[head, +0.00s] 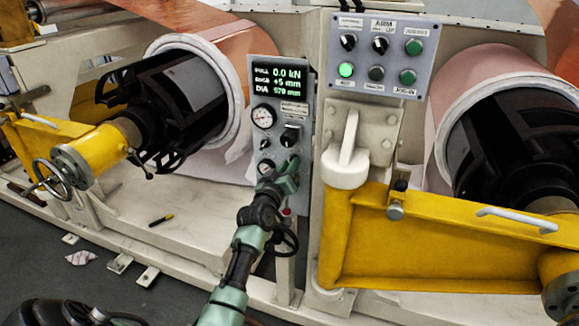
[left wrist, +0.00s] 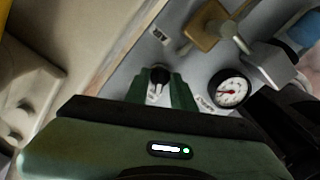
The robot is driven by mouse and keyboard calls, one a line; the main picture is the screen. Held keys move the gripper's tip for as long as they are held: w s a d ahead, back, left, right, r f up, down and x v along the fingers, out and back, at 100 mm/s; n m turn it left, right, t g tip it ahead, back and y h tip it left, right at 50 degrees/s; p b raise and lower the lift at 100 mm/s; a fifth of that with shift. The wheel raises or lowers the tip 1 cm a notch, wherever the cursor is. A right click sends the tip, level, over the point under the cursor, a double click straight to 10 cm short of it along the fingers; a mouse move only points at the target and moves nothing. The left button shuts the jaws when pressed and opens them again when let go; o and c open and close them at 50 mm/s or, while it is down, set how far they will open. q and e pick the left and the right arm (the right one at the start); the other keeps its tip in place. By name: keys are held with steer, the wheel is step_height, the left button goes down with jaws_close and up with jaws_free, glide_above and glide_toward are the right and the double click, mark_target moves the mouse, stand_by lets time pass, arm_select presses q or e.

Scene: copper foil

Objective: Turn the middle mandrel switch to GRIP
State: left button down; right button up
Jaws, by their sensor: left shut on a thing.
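My left gripper (head: 287,172) is at the lower part of the narrow grey gauge panel (head: 305,90). In the left wrist view its two green fingers (left wrist: 160,88) stand on either side of a small black knob (left wrist: 160,74), and the gripper is shut on it. In the head view the gripper hides this knob. Small white labels lie beside the knob, too blurred to read, so its setting cannot be told. Another black switch (head: 291,135) sits higher on the same panel. My right gripper is not in view.
A round gauge (left wrist: 230,90) is close beside the fingers. A lit display (head: 279,80) tops the panel. A button panel (head: 382,60) stands at the upper right. A yellow arm (head: 440,240) with a white handle is to the right. Black mandrels (head: 180,100) flank the panel.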

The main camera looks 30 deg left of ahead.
arm_select(q)
steer(key=c, duration=1.5)
jaws_free()
steer(key=shift+c, duration=0.2)
steer(key=v, duration=0.7)
steer(key=shift+s+b, duration=0.4)
steer(key=shift+d, duration=0.1)
